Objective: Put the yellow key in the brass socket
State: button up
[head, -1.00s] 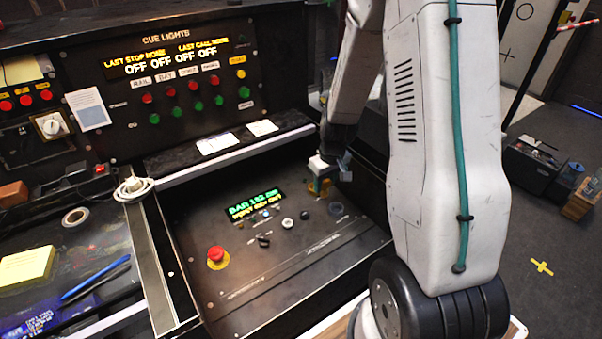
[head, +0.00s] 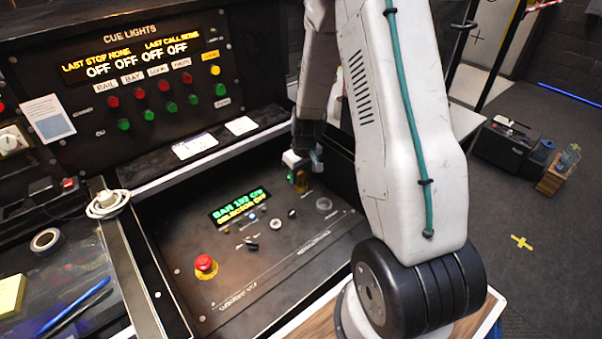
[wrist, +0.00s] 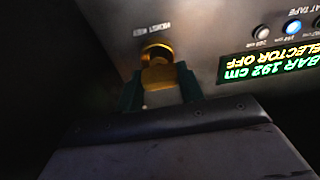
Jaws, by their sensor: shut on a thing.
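My gripper (head: 303,168) is low over the right back part of the sloped console. In the wrist view its two green fingers (wrist: 159,88) are shut on the yellow key (wrist: 158,76), one on each side of it. The brass socket (wrist: 156,50) is a round ring in the panel, under a "HOIST KEY" label. The key's far end is right at the socket and overlaps it in the picture. I cannot tell how deep it sits. In the head view the key and socket are small and partly hidden by the gripper.
The console (head: 290,260) carries a green display (head: 240,206), several small knobs and a red stop button (head: 204,262). A cue light panel (head: 150,85) stands upright behind.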

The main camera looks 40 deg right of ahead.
jog(key=shift+f, duration=0.15)
jog(key=o, duration=1.1)
jog(key=shift+c, duration=0.2)
notch_tip(320, 180, up, 12)
jog(key=s, duration=0.2)
jog(key=s+a+r, duration=0.4)
jog(key=a+r, duration=0.1)
jog(key=r, duration=0.2)
jog(key=s+a+r, duration=0.4)
jog(key=a+r, duration=0.1)
jog(key=r, duration=0.2)
jog(key=s+a+r, duration=0.3)
jog(key=s, duration=0.5)
jog(key=s+a+r, duration=0.3)
jog(key=s+r, duration=0.1)
jog(key=s, duration=0.5)
jog(key=shift+s+a+g, duration=0.25)
jog(key=shift+g, duration=0.05)
